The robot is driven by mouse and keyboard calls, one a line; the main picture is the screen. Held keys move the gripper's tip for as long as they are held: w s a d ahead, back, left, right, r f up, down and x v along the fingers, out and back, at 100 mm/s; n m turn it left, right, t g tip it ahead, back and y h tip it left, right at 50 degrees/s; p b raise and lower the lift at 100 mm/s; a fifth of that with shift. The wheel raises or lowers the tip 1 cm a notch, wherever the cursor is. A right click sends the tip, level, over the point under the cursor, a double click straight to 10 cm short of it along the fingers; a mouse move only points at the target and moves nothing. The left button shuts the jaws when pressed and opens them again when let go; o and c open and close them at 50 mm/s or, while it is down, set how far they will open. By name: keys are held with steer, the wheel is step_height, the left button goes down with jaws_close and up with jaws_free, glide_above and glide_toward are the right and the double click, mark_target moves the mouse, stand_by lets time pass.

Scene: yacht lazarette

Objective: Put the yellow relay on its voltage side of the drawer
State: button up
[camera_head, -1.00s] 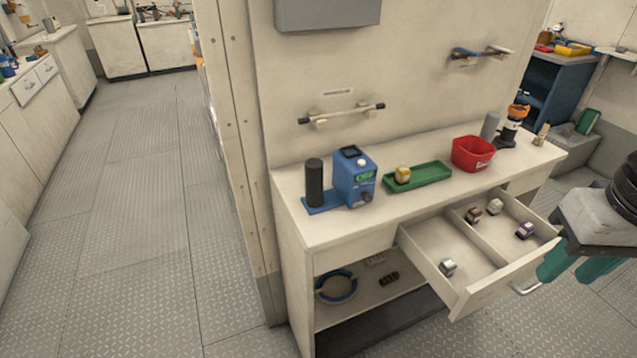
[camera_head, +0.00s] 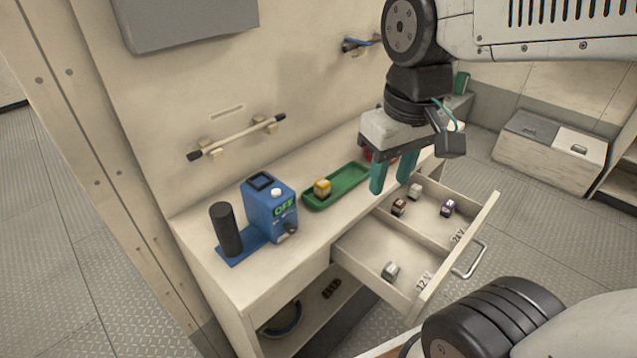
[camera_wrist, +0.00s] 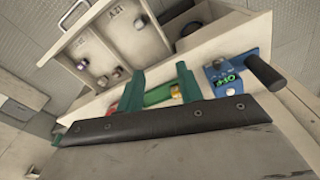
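The yellow relay (camera_head: 322,187) sits in the left end of a green tray (camera_head: 347,190) on the bench top. It also shows in the wrist view (camera_wrist: 175,91). The open drawer (camera_head: 365,262) has a divider, with "12V" marked on the near-left compartment's front and "24V" on the far-right one. The 12V side holds one grey relay (camera_head: 390,271). The 24V side holds a brown relay (camera_head: 398,207), a whitish relay (camera_head: 415,191) and a purple relay (camera_head: 448,207). My gripper (camera_head: 394,175) is open and empty, above the bench right of the tray, fingers pointing down.
A blue tester (camera_head: 270,210) reading "OFF" and a black cylinder (camera_head: 226,229) stand left of the tray. A red bin (camera_head: 370,154) is mostly hidden behind my gripper. A wall rail (camera_head: 236,137) runs above the bench. The drawer handle (camera_head: 470,262) juts out.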

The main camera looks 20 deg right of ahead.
steer(key=w+a+f+n, duration=0.2)
steer(key=w+f, duration=0.2)
steer(key=w, duration=0.7)
steer(key=n+g, duration=0.1)
glide_above(322, 182)
steer(key=s, duration=0.1)
step_height(322, 182, down, 4)
steer(key=shift+f, duration=0.1)
steer(key=shift+w+a+f+n, duration=0.1)
steer(key=shift+w+f+n, duration=0.05)
steer(key=shift+f+n, duration=0.15)
steer(key=f, duration=0.7)
steer(key=shift+w+f, duration=0.3)
jaws_close()
steer(key=shift+r, duration=0.1)
